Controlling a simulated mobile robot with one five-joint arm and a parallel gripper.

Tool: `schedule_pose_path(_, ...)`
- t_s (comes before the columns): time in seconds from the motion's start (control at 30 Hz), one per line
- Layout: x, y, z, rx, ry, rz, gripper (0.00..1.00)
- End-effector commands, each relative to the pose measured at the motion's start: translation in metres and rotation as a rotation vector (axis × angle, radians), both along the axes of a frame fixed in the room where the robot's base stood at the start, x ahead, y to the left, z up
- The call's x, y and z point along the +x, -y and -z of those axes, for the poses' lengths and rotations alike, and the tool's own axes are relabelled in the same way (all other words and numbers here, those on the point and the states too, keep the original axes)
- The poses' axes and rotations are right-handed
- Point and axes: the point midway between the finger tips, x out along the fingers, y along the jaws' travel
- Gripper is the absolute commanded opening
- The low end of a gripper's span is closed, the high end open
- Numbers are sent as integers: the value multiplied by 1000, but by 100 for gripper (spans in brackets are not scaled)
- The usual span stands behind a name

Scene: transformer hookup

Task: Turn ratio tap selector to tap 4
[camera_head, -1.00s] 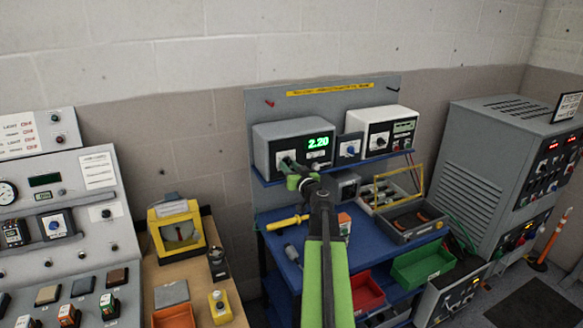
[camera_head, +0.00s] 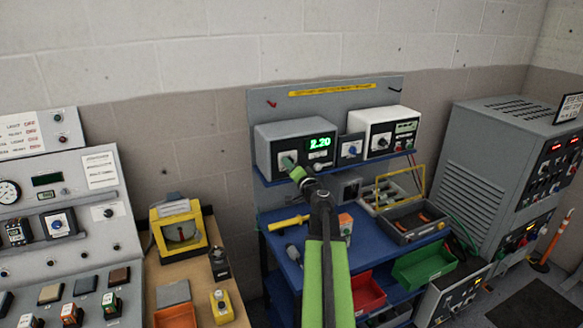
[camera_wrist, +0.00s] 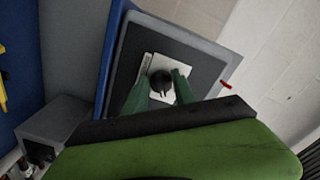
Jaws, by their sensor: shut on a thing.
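A grey instrument (camera_head: 290,132) with a green display reading about 2.20 stands on the blue shelf. On its dark front is a white plate (camera_wrist: 178,62) with a dark round knob (camera_wrist: 160,78), seen in the wrist view. My gripper (camera_head: 289,162) reaches up to the lower left of this front. In the wrist view its two green fingers (camera_wrist: 160,93) are closed on the knob, one on each side. The knob's pointer and its tap markings are too small or hidden to read.
A small dark box with a blue knob (camera_head: 350,149) and a white instrument (camera_head: 390,130) stand right of the grey one. Below, a blue bench (camera_head: 370,235) holds a yellow-handled tool (camera_head: 289,223) and an open grey case (camera_head: 412,220).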

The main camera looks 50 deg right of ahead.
Motion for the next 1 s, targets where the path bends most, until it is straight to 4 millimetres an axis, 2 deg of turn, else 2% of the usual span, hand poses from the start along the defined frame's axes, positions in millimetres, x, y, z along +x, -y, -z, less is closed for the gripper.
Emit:
schedule_pose_path(0.27,-2,1,0,73,28,3,0)
schedule_pose_path(0.77,-2,1,0,86,34,4,0)
schedule_pose_path(0.8,-2,1,0,86,34,4,37)
schedule_pose_path(0.9,-2,1,0,86,33,3,50)
schedule_pose_path(1.0,-1,1,0,86,34,3,52)
